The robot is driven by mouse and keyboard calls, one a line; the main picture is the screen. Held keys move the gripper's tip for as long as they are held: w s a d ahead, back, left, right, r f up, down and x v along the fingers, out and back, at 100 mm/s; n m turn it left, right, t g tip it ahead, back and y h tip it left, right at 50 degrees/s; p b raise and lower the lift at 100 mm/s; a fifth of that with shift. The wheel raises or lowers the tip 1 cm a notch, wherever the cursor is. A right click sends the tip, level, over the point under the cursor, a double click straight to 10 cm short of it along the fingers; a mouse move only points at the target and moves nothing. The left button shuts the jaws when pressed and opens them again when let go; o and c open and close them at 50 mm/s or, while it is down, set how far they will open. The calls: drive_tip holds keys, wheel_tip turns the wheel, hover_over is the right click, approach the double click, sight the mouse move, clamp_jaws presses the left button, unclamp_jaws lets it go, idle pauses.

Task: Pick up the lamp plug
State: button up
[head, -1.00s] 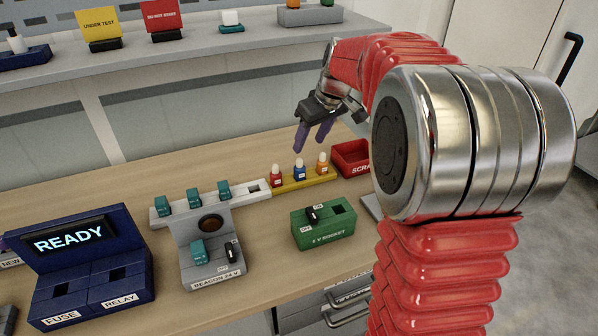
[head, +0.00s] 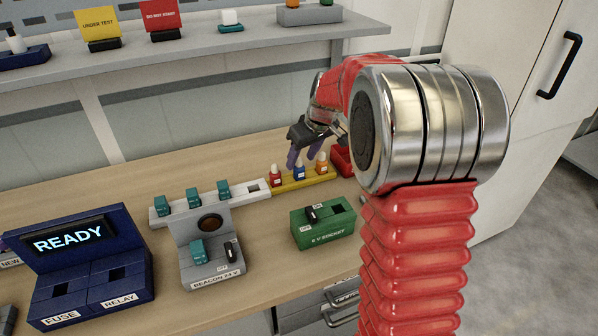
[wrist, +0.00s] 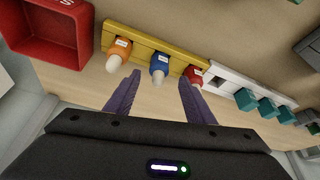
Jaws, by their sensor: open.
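Three lamp plugs with white bulbs stand in a yellow rack (head: 300,184): a red one (head: 275,178), a blue one (head: 299,173) and an orange one (head: 321,168). In the wrist view the orange plug (wrist: 120,49) is left, the blue plug (wrist: 160,66) in the middle and the red plug (wrist: 193,75) right. My gripper (head: 304,160) is open and empty, just behind and above the rack in the head view. In the wrist view its purple fingers (wrist: 159,80) point at the rack, with the blue plug's bulb in line with the gap between them.
A red scrap bin (wrist: 50,42) stands beside the rack's orange end. A white rack (head: 233,195) with teal plugs adjoins the red end. In front are a green socket block (head: 325,234), a grey beacon stand (head: 213,270) and a blue READY console (head: 80,262).

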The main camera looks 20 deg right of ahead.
sight(301, 162)
drive_tip(key=shift+x, duration=2.6)
drive_tip(key=shift+d, duration=0.15)
drive_tip(key=shift+c, duration=0.2)
drive_tip(key=c, duration=1.1)
drive_tip(key=shift+r, duration=0.1)
wheel_tip(301, 162, up, 10)
drive_tip(key=shift+f, duration=0.1)
drive_tip(key=shift+s+d, duration=0.1)
